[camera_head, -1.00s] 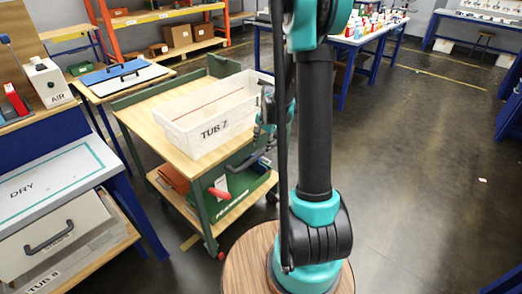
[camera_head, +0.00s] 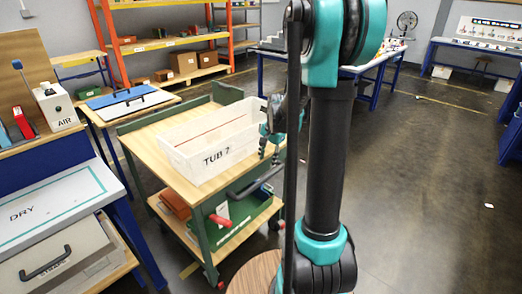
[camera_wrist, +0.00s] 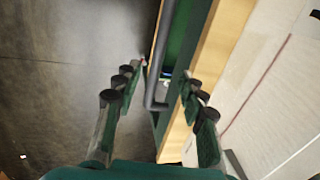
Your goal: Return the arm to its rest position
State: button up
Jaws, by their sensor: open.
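My gripper (camera_wrist: 158,105) is open and empty in the wrist view, its two fingers spread apart. Beyond it show the grey floor and the edge of the cart with its bar handle (camera_wrist: 160,60). In the head view my arm stands upright at the middle, and my gripper (camera_head: 272,150) is partly hidden behind it, beside the right end of the white TUB 7 (camera_head: 215,158). The tub sits on the wooden top of the green cart (camera_head: 150,145). In the wrist view the tub (camera_wrist: 275,85) is at the right, apart from the fingers.
The cart's lower shelf holds a green case and brown items. At the left are the DRY surface (camera_head: 50,210), a drawer (camera_head: 50,262) and the AIR box (camera_head: 57,107). A blue table (camera_head: 365,75) stands behind.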

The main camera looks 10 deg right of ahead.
jog(key=s+f+n+t, duration=0.1)
jog(key=s+n, duration=0.4)
jog(key=s, duration=0.6)
jog(key=s+a+f+n+t+h, duration=0.1)
jog(key=s+n, duration=0.4)
jog(key=s, duration=0.7)
jog(key=shift+a+f+n, duration=0.25)
jog(key=shift+n, duration=0.15)
jog(key=shift+w, duration=0.1)
